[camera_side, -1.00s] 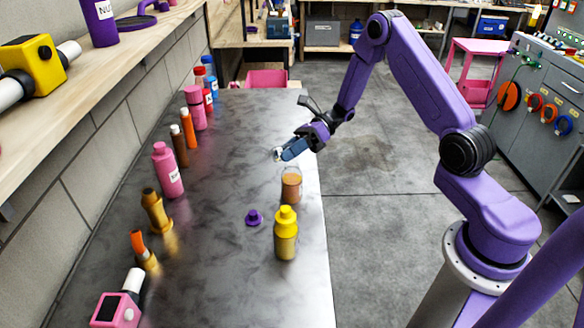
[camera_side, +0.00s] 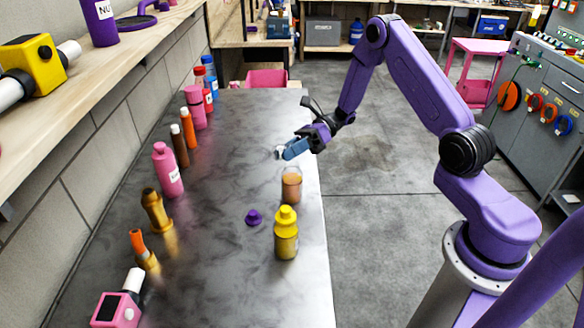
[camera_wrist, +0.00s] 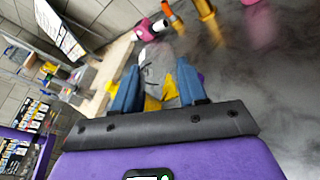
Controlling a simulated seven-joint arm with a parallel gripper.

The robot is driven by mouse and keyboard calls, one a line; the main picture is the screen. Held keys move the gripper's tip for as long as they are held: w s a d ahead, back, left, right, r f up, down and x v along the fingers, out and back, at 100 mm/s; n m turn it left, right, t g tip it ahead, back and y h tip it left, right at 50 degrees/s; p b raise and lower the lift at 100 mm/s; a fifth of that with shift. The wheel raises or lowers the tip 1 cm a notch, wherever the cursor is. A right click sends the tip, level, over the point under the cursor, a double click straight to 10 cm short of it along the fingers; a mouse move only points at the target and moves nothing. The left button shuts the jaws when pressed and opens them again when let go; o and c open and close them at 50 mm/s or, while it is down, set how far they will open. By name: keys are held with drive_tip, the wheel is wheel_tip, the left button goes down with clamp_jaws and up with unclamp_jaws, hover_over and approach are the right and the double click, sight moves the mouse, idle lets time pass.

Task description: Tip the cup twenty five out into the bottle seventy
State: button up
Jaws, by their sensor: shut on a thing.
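My gripper (camera_side: 288,152) is shut on a small clear or greyish vessel, which I take to be the cup (camera_wrist: 158,66); in the wrist view it sits between the blue fingers (camera_wrist: 155,88). In the side view the fingers hide most of it and only a pale bit (camera_side: 278,153) shows at their tips. I cannot see its contents. Below the gripper, a clear container with orange-brown liquid (camera_side: 291,188) stands upright on the bench, apart from the fingers. No number is readable, so I cannot tell whether it is bottle seventy.
A yellow bottle (camera_side: 286,235) stands just in front of the clear container, with a purple cap-like piece (camera_side: 253,217) to its left. Several bottles, including a pink one (camera_side: 168,172), line the wall side of the grey bench (camera_side: 215,250). The bench middle is mostly clear.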

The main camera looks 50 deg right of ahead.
drive_tip(key=shift+s+d+r+n+t+y, duration=0.1)
drive_tip(key=shift+d+n+t+y, duration=0.1)
drive_tip(key=shift+y, duration=0.6)
drive_tip(key=shift+d+n+t+y, duration=0.1)
drive_tip(key=shift+t+y, duration=0.1)
drive_tip(key=shift+y, duration=0.6)
idle(2.5)
drive_tip(key=shift+s+d+n+y+p, duration=0.1)
drive_tip(key=shift+d+n+y+p, duration=0.1)
drive_tip(key=shift+y, duration=0.6)
drive_tip(key=shift+d+n+y+p, duration=0.1)
drive_tip(key=shift+n+y+p, duration=0.1)
drive_tip(key=shift+y, duration=0.6)
idle(2.3)
